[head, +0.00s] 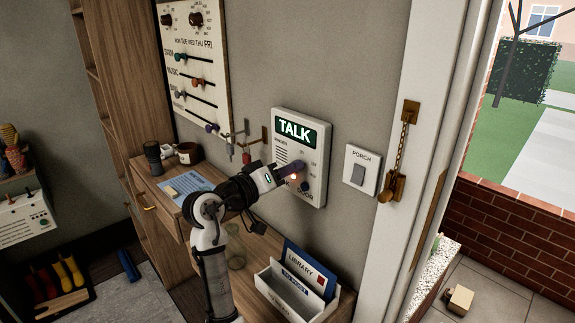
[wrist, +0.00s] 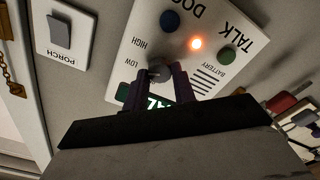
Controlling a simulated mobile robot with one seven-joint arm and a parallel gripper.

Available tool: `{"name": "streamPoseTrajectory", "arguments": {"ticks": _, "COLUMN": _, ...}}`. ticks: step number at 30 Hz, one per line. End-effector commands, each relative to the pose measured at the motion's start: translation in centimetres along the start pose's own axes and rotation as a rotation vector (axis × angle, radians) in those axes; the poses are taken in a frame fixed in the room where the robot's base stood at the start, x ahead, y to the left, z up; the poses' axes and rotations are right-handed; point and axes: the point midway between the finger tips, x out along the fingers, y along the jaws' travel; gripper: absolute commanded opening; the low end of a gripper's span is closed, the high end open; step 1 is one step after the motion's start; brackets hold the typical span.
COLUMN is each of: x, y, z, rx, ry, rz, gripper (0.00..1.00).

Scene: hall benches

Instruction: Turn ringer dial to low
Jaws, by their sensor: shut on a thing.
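The intercom panel (head: 316,178) is a pale box on the wall with a green TALK sign (head: 295,131). In the wrist view the panel (wrist: 205,62) appears upside down. The grey ringer dial (wrist: 159,73) sits near the HIGH and LOW labels. My gripper (wrist: 158,79) is shut on the dial, with one dark finger on each side. The fingers partly cover the dial, and its exact pointer setting is hard to tell. In the head view my gripper (head: 298,168) reaches the panel's front and hides the dial.
An orange light (wrist: 196,44), a blue button (wrist: 169,20) and a green button (wrist: 227,55) are close to the dial. The porch switch (head: 360,170) is right of the panel. A letter holder (head: 287,297) stands below on the wooden surface. Keys (head: 246,157) hang at left.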

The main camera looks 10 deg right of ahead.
Motion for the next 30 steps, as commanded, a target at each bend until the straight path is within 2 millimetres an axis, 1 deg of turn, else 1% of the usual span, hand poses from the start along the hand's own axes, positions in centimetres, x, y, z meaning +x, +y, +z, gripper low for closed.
{"name": "streamPoseTrajectory", "arguments": {"ticks": 8, "x": 0.01, "y": 0.01, "z": 0.02, "rx": -0.070, "ry": -0.001, "rz": 0.000, "gripper": 0.04}}
{"name": "streamPoseTrajectory", "arguments": {"ticks": 21, "x": 0.00, "y": -0.03, "z": 0.05, "rx": -0.079, "ry": -0.001, "rz": 0.000, "gripper": 0.04}}
{"name": "streamPoseTrajectory", "arguments": {"ticks": 22, "x": 0.00, "y": -0.03, "z": 0.06, "rx": -0.079, "ry": -0.001, "rz": 0.000, "gripper": 0.28}}
{"name": "streamPoseTrajectory", "arguments": {"ticks": 27, "x": 0.00, "y": -0.02, "z": 0.04, "rx": -0.078, "ry": 0.000, "rz": 0.000, "gripper": 0.48}}
{"name": "streamPoseTrajectory", "arguments": {"ticks": 30, "x": 0.00, "y": -0.02, "z": 0.03, "rx": -0.078, "ry": 0.000, "rz": 0.000, "gripper": 0.48}}
